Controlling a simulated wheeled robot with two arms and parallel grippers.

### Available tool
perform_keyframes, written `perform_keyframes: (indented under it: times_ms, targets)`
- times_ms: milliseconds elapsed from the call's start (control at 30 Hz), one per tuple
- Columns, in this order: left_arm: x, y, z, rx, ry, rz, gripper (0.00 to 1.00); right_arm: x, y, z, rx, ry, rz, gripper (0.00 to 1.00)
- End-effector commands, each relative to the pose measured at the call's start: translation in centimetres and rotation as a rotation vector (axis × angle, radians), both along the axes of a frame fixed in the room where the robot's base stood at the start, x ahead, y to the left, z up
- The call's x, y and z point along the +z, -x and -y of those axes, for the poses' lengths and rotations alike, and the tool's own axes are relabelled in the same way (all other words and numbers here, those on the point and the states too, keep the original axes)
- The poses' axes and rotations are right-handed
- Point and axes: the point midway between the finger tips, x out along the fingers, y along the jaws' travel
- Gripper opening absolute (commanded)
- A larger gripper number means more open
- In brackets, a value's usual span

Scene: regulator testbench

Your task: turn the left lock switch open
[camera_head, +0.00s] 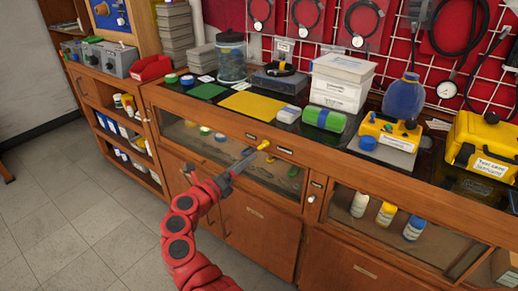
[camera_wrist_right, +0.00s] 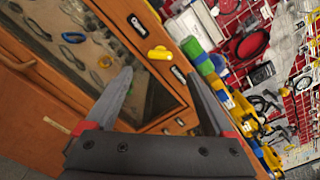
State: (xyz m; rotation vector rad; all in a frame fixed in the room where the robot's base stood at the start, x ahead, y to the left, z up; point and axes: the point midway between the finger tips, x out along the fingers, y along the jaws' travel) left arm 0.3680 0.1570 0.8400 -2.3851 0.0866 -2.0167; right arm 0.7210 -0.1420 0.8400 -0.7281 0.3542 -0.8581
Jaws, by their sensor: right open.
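The left lock switch is a yellow knob (camera_head: 264,145) on the wooden front rail above the left glass-fronted compartment. A small dark label sits on each side of it. In the right wrist view the yellow knob (camera_wrist_right: 160,53) shows beyond my fingertips, roughly midway between them, with its long side lying across the view. My right gripper (camera_head: 247,158) is open and empty, just in front of and to the left of the knob. Its two fingers are spread wide in the wrist view (camera_wrist_right: 160,75), with no visible contact. My left gripper is out of view.
The wooden bench (camera_head: 152,91) carries a yellow mat (camera_head: 252,104), a green roll (camera_head: 324,118), white boxes (camera_head: 340,83) and yellow cases. Below the rail are a glass compartment with small items and cabinet doors (camera_head: 246,226). A small white knob (camera_head: 311,199) is at right. Floor is clear at left.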

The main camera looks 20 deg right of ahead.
Motion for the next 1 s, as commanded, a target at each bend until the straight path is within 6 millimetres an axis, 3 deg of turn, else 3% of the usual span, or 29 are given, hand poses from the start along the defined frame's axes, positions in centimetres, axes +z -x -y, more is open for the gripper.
perform_keyframes:
  times_ms: [200, 400, 833, 867, 1000]
  targets:
    - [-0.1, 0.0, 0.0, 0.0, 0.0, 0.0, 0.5, 0.1, -3.1, 4.3, -0.006, 0.003, 0.001, 0.88]
    - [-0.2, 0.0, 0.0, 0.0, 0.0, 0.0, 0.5, 0.0, -5.1, 6.7, -0.002, 0.004, -0.001, 0.88]
    - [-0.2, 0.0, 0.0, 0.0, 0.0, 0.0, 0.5, -0.1, -5.9, 7.7, -0.001, 0.001, -0.001, 0.88]
    - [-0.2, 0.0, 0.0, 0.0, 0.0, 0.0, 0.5, -0.1, -5.9, 7.7, -0.001, 0.001, -0.001, 0.86]
    - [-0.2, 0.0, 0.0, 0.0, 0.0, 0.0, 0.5, -0.1, -5.9, 7.7, -0.001, 0.001, -0.002, 0.6]
